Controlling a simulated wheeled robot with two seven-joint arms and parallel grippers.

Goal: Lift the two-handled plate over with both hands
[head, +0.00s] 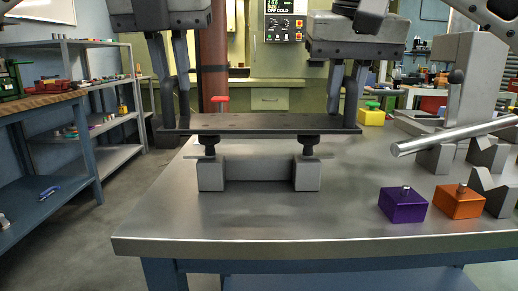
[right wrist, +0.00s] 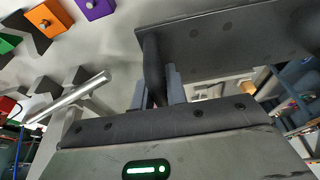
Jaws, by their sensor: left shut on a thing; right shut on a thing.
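The two-handled plate (head: 260,123) is a long dark flat plate, about level, over a grey U-shaped block (head: 245,170) on the bench. Black round supports (head: 209,145) stand between plate and block; I cannot tell whether the plate rests on them or hangs just above. My left gripper (head: 174,112) is shut on the handle at the plate's left end. My right gripper (head: 344,112) is shut on the handle at the right end. In the right wrist view, the dark handle (right wrist: 153,68) stands between the fingers, joined to the plate (right wrist: 225,38).
The metal bench top (head: 240,222) is clear in front. A purple block (head: 403,207) and an orange block (head: 459,204) stand at the right. Behind them a metal bar (head: 450,138) lies across grey V-blocks (head: 436,160). A yellow block (head: 371,118) is further back.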

